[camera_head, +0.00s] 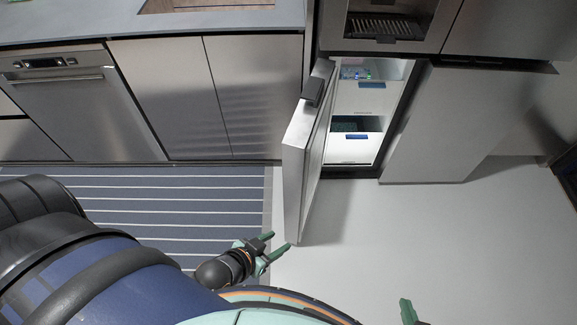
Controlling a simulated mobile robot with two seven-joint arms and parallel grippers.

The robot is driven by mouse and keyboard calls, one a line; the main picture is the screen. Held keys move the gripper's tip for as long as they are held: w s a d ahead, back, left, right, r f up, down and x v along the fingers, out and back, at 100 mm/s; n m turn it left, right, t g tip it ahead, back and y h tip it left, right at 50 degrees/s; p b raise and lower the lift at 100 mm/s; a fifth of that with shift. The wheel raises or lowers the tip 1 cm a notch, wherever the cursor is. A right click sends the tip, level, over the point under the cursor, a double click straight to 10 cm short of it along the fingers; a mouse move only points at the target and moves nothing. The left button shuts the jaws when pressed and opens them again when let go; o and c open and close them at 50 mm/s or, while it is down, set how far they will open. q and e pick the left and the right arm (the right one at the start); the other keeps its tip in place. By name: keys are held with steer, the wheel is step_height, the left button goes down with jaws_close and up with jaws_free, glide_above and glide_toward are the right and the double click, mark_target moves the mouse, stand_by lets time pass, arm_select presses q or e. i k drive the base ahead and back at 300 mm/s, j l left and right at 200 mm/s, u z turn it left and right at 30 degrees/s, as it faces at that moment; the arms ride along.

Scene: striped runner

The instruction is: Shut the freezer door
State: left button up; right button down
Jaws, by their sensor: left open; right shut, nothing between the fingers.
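The freezer door (296,178) stands wide open, swung out toward me on the left side of the lit freezer compartment (357,124). A dark handle (312,91) sits near the top of the door's outer face. My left gripper (278,242), with green fingers, is open and empty near the lower front edge of the door, on its outer side. I cannot tell whether it touches the door. My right gripper (406,309) is shut and empty at the bottom edge, apart from the door; most of its arm is out of view.
White drawers (347,147) with blue labels fill the freezer. A closed grey panel (455,120) stands right of it. Cabinets (170,90) and a dishwasher (85,105) line the left. A striped runner (170,205) lies on the floor. Floor right of the door is clear.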

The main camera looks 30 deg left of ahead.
mark_target(304, 142)
steer(key=k+j, duration=0.25)
steer(key=j, duration=0.15)
steer(key=k+j, duration=0.2)
steer(key=j, duration=0.2)
steer(key=k+j, duration=0.25)
steer(key=j, duration=0.15)
steer(key=k+j, duration=0.25)
steer(key=j, duration=0.15)
steer(key=i+j+z, duration=0.3)
steer(key=i+j, duration=0.25)
steer(key=i+j+z, duration=0.25)
steer(key=i+j, duration=0.4)
steer(key=j+z, duration=0.1)
steer(key=j, duration=0.2)
steer(key=k+j+z, duration=0.15)
steer(key=j, duration=0.2)
steer(key=k+j+z, duration=0.1)
steer(key=j, duration=0.2)
